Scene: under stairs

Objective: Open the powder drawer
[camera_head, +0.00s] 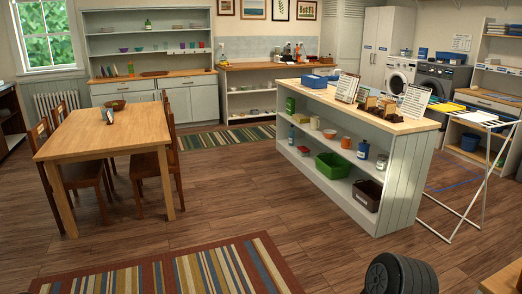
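A white front-loading washing machine (399,76) stands in the far right part of the room, against the back wall. A dark grey front-loading machine (440,80) stands just right of it. Each has a round door at the front and a control strip along the top. A powder drawer cannot be made out clearly on either at this distance. The counter and the things on it hide the lower part of the machines. Neither of my grippers is in view.
A long wooden-topped counter (410,190) with open shelves stands between me and the machines. A drying rack (487,176) stands right of it. A dining table (84,144) with chairs is at left. A dark ribbed object (398,275) is close at the bottom. Floor left of the counter is open.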

